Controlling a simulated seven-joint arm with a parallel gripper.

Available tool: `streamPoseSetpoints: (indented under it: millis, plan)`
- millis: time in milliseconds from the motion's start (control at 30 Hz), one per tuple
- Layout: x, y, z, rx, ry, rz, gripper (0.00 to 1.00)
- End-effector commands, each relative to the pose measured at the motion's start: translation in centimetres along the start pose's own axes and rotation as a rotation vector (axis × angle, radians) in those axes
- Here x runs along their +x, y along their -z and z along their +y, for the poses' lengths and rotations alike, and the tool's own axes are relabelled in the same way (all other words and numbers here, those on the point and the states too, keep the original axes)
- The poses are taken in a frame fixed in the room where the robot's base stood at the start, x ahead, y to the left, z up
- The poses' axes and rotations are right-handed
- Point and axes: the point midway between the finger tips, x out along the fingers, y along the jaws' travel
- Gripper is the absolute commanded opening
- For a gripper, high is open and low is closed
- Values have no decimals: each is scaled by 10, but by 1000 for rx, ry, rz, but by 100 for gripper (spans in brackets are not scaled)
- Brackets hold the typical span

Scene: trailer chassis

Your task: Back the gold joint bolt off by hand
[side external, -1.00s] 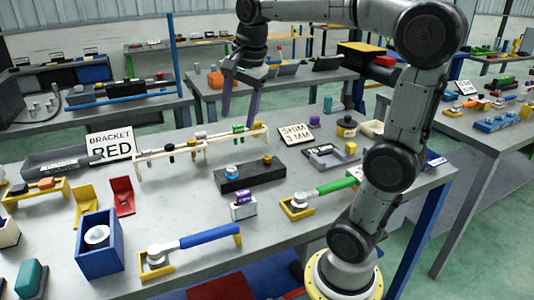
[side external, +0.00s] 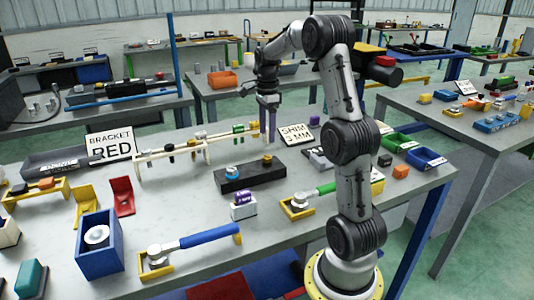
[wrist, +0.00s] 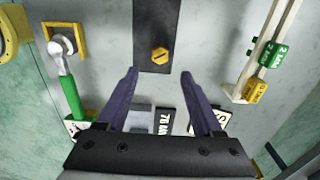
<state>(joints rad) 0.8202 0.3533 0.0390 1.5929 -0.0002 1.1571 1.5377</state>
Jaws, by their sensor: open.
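The gold joint bolt (side external: 267,158) stands at the right end of a dark block (side external: 240,181) on the bench. In the wrist view the bolt (wrist: 160,55) shows a slotted gold head on the block (wrist: 154,20). My gripper (side external: 268,140) points down just above the bolt in the side view. In the wrist view its two purple fingers (wrist: 160,74) are wide apart and empty, with the bolt head ahead of the gap between the tips. The gripper does not appear to touch the bolt.
A green-handled wrench (side external: 328,188) lies right of the block, its head in a yellow holder. A blue-handled wrench (side external: 210,237) lies in front. A wooden rack (side external: 170,153) with coloured pieces runs behind the block. A purple-topped white block (side external: 243,208) stands in front.

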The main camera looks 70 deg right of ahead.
Motion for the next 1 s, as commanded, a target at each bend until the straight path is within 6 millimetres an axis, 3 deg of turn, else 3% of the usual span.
streamPoseSetpoints:
  millis: [200,400,600,867,1000]
  plan:
    - [44,0,1,-1,-5,0,68]
    - [72,0,0,-1,-3,0,68]
    - [83,0,0,-1,1,0,68]
    - [84,0,0,-1,1,0,68]
    - [84,0,0,-1,1,0,46]
